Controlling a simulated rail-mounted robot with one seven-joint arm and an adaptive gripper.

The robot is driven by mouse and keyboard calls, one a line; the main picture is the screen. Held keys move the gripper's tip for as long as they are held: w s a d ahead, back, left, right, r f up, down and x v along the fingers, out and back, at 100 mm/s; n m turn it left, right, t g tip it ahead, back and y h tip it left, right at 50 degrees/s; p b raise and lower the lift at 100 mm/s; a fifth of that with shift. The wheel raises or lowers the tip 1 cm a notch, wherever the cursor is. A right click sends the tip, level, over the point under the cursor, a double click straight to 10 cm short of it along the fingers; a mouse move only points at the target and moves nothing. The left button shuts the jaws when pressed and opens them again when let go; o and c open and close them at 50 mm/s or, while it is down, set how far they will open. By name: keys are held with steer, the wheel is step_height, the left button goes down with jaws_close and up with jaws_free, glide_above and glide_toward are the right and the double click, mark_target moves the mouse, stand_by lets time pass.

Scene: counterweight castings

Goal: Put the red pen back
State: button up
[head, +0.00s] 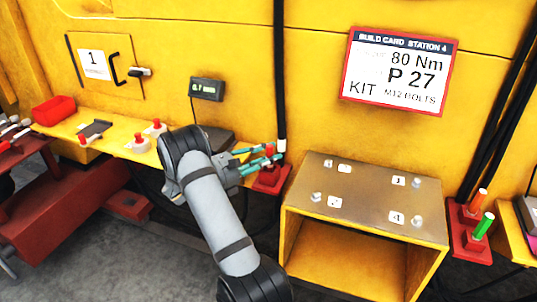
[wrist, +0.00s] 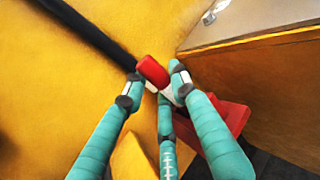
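The red pen (wrist: 153,70) shows in the wrist view with its red end up and a white part below it. My gripper (wrist: 160,85) has its teal fingers closed around the white part, with fingertips on both sides. In the head view my gripper (head: 272,154) is beside the red holder block (head: 268,183), left of the brown-topped stand. The block also shows in the wrist view (wrist: 236,113), to the right of and beyond the fingers. The fingers hide the pen's lower end, so I cannot tell whether it touches the block.
A black cable (head: 280,70) hangs close by my fingers. The stand (head: 350,178) is just right. A second red block (head: 468,238) holds an orange pen (head: 478,201) and a green pen (head: 484,226). A yellow shelf (head: 110,130) with a red bin (head: 54,110) lies left.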

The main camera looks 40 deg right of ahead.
steer(key=o, duration=0.5)
steer(key=w+a, duration=0.1)
steer(key=a, duration=1.1)
step_height(320, 180, up, 7)
steer(key=p, duration=0.8)
steer(key=shift+w+r, duration=0.15)
step_height(320, 180, down, 7)
steer(key=b, duration=0.8)
